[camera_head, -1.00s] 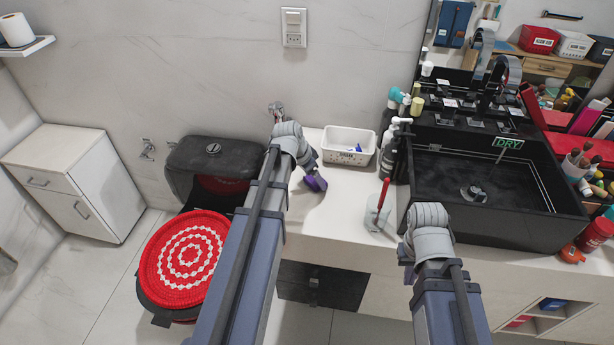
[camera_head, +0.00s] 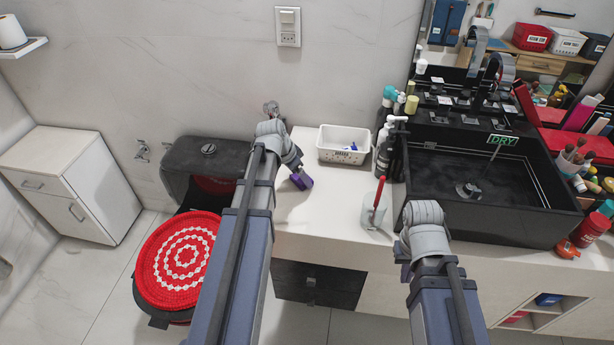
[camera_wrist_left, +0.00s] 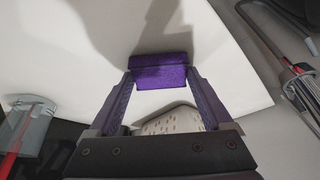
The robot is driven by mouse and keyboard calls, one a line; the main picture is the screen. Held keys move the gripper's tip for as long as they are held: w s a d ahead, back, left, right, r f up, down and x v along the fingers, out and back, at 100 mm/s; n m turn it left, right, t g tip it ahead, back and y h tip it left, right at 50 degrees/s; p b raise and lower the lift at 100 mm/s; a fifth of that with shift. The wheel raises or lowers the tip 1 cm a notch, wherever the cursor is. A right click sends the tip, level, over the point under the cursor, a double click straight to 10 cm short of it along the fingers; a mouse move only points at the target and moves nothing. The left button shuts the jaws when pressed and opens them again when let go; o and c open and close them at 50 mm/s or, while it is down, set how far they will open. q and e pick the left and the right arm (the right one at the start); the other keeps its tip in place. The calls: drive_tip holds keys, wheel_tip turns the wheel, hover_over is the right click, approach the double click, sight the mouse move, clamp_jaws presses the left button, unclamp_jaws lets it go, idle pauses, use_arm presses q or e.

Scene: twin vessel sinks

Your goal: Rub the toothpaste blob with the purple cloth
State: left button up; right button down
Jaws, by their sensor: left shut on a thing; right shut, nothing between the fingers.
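The purple cloth (camera_wrist_left: 160,72) is a small block pinched between the fingertips of my left gripper (camera_wrist_left: 158,78) in the left wrist view. In the head view my left gripper (camera_head: 301,181) hangs over the left end of the white counter (camera_head: 315,210), with a purple patch at its tip. Whether the cloth touches the counter I cannot tell. My right gripper (camera_head: 404,262) is shut and empty at the counter's front, mostly hidden behind its own wrist. I cannot make out the toothpaste blob in either view.
A white basket (camera_head: 343,146) stands right of the left gripper. A clear cup with a red toothbrush (camera_head: 378,197) stands between the arms. Bottles (camera_head: 386,150) line the black sink (camera_head: 485,232). The toilet with a red cover (camera_head: 180,258) is at left. Counter around the left gripper is clear.

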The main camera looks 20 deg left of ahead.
use_arm(q)
drive_tip(key=shift+a, duration=0.2)
wheel_tip(320, 180, up, 6)
drive_tip(key=p, duration=0.6)
idle(0.3)
wheel_tip(320, 180, up, 3)
drive_tip(key=p, duration=0.3)
idle(0.3)
drive_tip(key=shift+d, duration=0.1)
